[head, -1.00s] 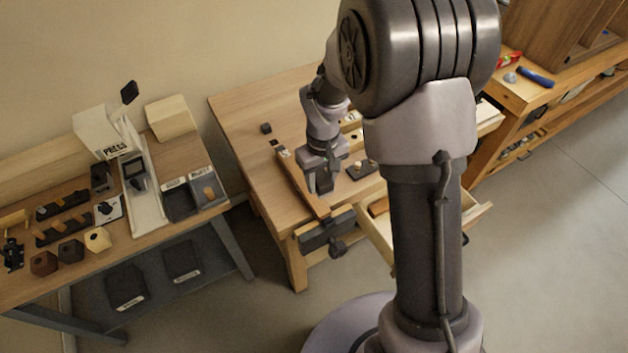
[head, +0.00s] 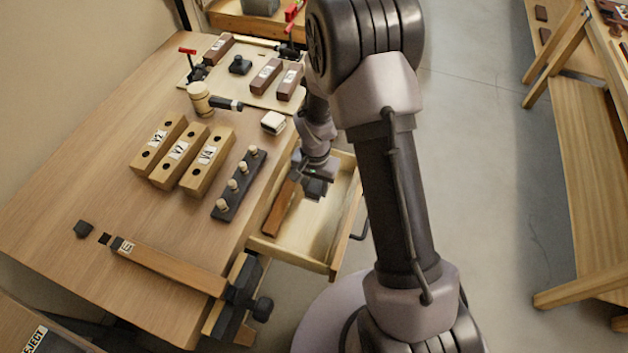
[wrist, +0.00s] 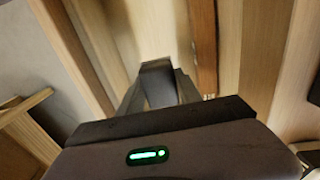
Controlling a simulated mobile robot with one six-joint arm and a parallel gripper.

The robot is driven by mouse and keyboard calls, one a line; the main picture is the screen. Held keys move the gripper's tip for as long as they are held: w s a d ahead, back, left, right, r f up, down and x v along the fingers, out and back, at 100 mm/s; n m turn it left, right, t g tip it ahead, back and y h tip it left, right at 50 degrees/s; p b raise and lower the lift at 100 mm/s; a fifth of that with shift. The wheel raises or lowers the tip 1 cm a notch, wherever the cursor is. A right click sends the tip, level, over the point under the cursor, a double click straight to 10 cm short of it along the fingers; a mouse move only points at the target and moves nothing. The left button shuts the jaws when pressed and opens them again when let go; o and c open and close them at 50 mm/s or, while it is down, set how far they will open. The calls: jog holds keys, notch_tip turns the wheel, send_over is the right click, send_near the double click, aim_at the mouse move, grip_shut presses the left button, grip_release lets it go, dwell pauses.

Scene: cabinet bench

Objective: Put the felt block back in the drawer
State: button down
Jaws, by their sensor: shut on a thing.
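My gripper (head: 318,190) points down over the open drawer (head: 318,252) at the bench front. In the wrist view my gripper (wrist: 158,90) is shut on a dark grey block (wrist: 158,70), which looks like the felt block. The block shows between the fingertips, over the pale drawer floor. I cannot tell whether it touches the floor.
The bench top (head: 110,180) carries labelled wooden blocks (head: 180,160), a dark peg rack (head: 238,186), a mallet (head: 200,100) and a white-topped block (head: 273,122). A vise (head: 240,295) sits left of the drawer. Open floor (head: 480,170) lies to the right.

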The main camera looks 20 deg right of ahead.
jog(key=shift+s+a+f+b, duration=0.15)
jog(key=shift+f+b, duration=0.2)
jog(key=shift+f, duration=0.25)
jog(key=b, duration=0.4)
send_over(314, 210)
notch_tip(314, 210, down, 5)
jog(key=shift+r, duration=0.1)
jog(key=shift+f+b, duration=1.6)
jog(key=shift+f, duration=0.3)
dwell(2.1)
jog(key=c, duration=0.6)
grip_release()
jog(key=shift+r, duration=0.1)
jog(key=shift+r+p, duration=2.4)
jog(key=shift+r, duration=1.05)
